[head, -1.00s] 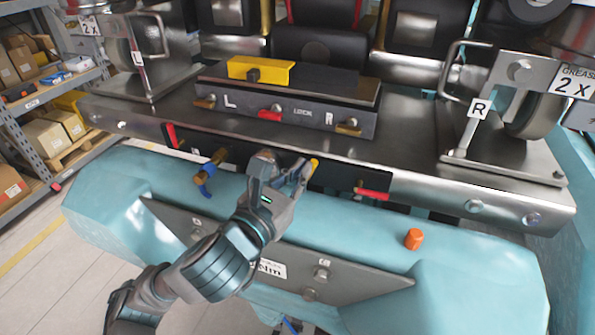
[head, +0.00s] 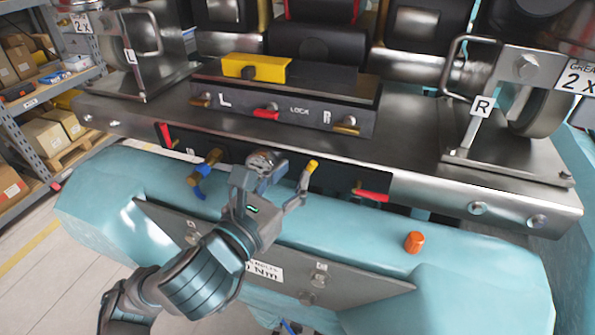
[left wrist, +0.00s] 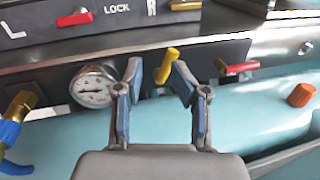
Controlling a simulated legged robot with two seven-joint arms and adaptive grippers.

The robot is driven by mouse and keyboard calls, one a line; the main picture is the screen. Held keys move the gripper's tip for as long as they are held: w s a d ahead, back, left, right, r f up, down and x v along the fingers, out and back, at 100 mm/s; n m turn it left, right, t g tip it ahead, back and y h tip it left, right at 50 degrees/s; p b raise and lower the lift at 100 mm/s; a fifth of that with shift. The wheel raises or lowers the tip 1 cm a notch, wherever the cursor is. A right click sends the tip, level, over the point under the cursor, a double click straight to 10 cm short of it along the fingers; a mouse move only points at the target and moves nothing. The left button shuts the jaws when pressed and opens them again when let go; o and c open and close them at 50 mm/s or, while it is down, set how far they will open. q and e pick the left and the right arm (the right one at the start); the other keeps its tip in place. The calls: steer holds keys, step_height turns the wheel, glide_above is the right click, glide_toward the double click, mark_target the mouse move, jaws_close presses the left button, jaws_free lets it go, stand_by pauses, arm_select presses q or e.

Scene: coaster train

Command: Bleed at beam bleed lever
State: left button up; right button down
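The small yellow-handled lever (head: 313,165), which I take for the bleed lever, is on the dark front face of the beam. It also shows in the left wrist view (left wrist: 166,66), between the fingertips and beyond them. My left gripper (head: 286,176) is open and empty in front of it. In the left wrist view the left gripper's (left wrist: 160,78) two blue-padded fingers stand apart on either side of the lever. I see no contact, though the gap in depth is hard to judge. My right gripper is not in view.
A round pressure gauge (left wrist: 92,86) is just left of the fingers. A red lever (head: 371,195) is to the right, and a brass valve with a blue handle (head: 206,170) to the left. An orange cap (head: 414,242) stands on the teal beam (head: 470,270). Shelves (head: 45,120) are far left.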

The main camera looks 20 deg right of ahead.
arm_select(q)
steer(key=shift+b+v, duration=0.35)
steer(key=shift+v, duration=1.15)
steer(key=r+b+v, duration=0.1)
steer(key=b+v, duration=0.3)
steer(key=v, duration=1)
steer(key=shift+s+r, duration=0.2)
steer(key=shift+s, duration=0.05)
steer(key=shift+b, duration=0.35)
